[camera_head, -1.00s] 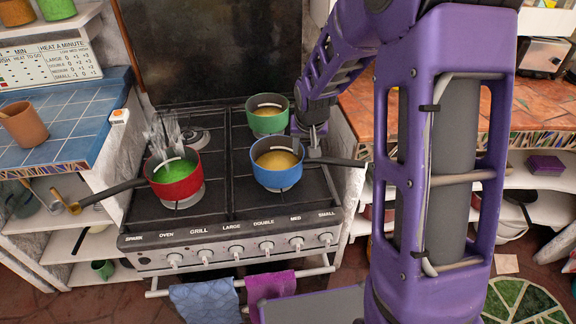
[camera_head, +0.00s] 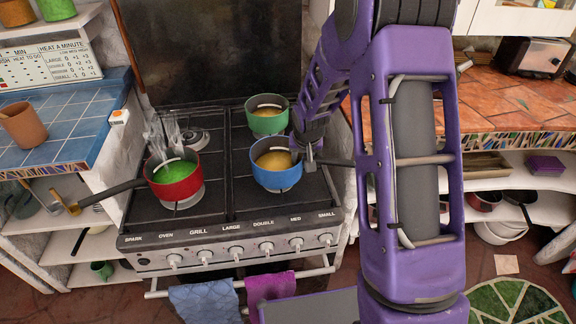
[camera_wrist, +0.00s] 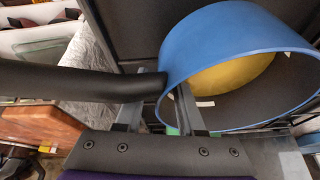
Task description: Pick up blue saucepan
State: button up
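The blue saucepan (camera_head: 277,179) stands on the front right burner of the stove, with yellow contents inside. Its dark handle (camera_head: 335,162) points right and is partly hidden by my arm. My gripper (camera_head: 309,163) is low at the pan's right side, where the handle meets the wall. In the wrist view, the blue saucepan (camera_wrist: 250,40) fills the upper right and its handle (camera_wrist: 70,82) crosses from the left. My gripper's fingers (camera_wrist: 165,100) are apart near the rim at the handle's root. The handle hides part of the left finger; I cannot tell contact.
A green saucepan (camera_head: 267,119) stands close behind on the back burner. A red saucepan (camera_head: 174,177) with steaming green contents stands on the left. The stove's knobs (camera_head: 235,251) are in front. A tiled counter (camera_head: 500,100) lies to the right.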

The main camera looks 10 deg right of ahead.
grip_shut()
dwell(1.1)
jog(key=shift+w+r, duration=0.1)
jog(key=shift+r, duration=0.05)
